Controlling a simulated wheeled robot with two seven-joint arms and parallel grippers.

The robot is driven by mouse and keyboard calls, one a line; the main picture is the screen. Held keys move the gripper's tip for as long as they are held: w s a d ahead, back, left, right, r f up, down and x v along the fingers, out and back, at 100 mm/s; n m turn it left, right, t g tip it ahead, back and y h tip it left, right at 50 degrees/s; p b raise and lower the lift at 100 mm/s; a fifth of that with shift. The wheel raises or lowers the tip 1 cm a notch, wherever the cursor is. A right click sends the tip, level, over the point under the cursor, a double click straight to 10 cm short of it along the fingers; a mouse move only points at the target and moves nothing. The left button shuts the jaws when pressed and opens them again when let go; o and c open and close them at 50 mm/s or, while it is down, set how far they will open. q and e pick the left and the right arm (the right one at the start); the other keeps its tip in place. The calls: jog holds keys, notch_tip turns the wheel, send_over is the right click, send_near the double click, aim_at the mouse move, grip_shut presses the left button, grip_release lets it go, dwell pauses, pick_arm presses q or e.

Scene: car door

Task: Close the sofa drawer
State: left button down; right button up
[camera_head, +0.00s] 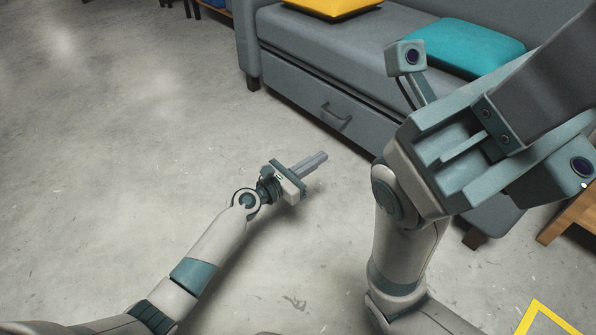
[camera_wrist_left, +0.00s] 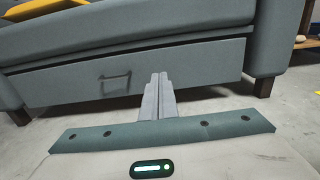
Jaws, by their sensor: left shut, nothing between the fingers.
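The grey sofa (camera_head: 330,45) stands at the top of the head view. Its drawer (camera_head: 298,90) is a wide grey front panel low on the sofa, with a dark handle (camera_head: 336,117). A dark line runs along the panel's top edge; I cannot tell exactly how far the panel stands out. My left gripper (camera_head: 322,156) is shut and empty, in front of the drawer and below the handle in the picture. In the left wrist view the closed fingers (camera_wrist_left: 160,82) point at the drawer front (camera_wrist_left: 60,85), right of the handle (camera_wrist_left: 115,78). Contact is not clear.
My right arm hides the sofa's right part; its gripper (camera_head: 465,150) is large and close to the camera. A yellow cushion (camera_head: 330,6) and a teal cushion (camera_head: 465,47) lie on the seat. Wooden furniture (camera_head: 570,215) stands at the right. The floor at left is clear.

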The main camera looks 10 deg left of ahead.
pick_arm(q)
jog(key=shift+v, duration=2.8)
